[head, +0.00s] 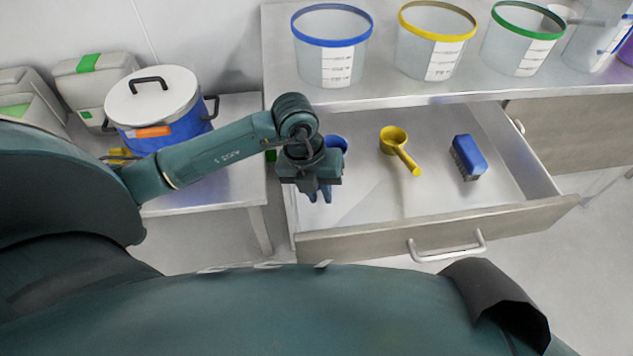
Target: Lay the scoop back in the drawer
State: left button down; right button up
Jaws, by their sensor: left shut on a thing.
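The drawer (365,241) is pulled open below the counter. My left gripper (320,192) points down over the left part of the drawer. It is shut on a blue scoop (338,143), whose bowl shows just behind the gripper. The gripper hides most of the scoop's handle. I cannot tell whether the scoop touches the drawer floor. A yellow scoop (397,142) lies in the middle of the drawer, its handle towards the front right. My right gripper is not in view.
A blue brush (468,155) lies at the drawer's right. Clear tubs with blue (331,50), yellow (437,42) and green (524,42) rims stand on the counter (400,88) behind. A blue pot (160,105) stands on a side table at left. The drawer's front middle is bare.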

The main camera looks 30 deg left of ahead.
pick_arm(q)
jog(key=shift+f, duration=0.55)
jog(key=shift+w+a+f, duration=0.1)
jog(key=shift+w+f, duration=0.05)
jog(key=w+a, duration=0.2)
jog(key=w, duration=0.1)
jog(key=shift+w, duration=0.1)
jog(key=shift+f, duration=0.55)
jog(key=shift+f, duration=0.2)
jog(key=c, duration=1.3)
grip_release()
jog(key=shift+c, duration=0.2)
